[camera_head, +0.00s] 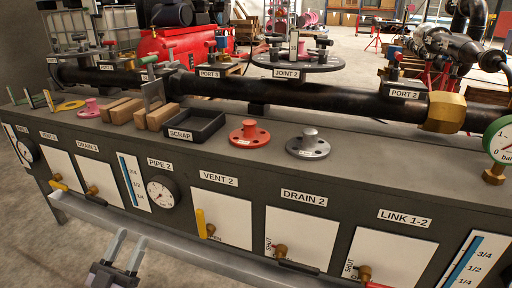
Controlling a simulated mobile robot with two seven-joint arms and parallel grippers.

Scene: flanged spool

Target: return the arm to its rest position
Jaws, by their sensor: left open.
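My left gripper (131,243) is at the bottom left, in front of the bench's lower rail. Its two grey fingers point up and stand apart, with nothing visible between them. It is clear of the bench's front panel. My right gripper is not in this view. A red flanged piece (249,134) and a grey flanged piece (308,145) stand apart on the bench top. A pink flanged piece (90,109) stands farther left.
A black SCRAP tray (208,132) and wooden blocks (160,117) lie on the bench top (360,160). A long black pipe (300,92) runs behind them. Gauges, including PIPE 2 (162,191), and valve handles project from the front. The floor at left (30,240) is clear.

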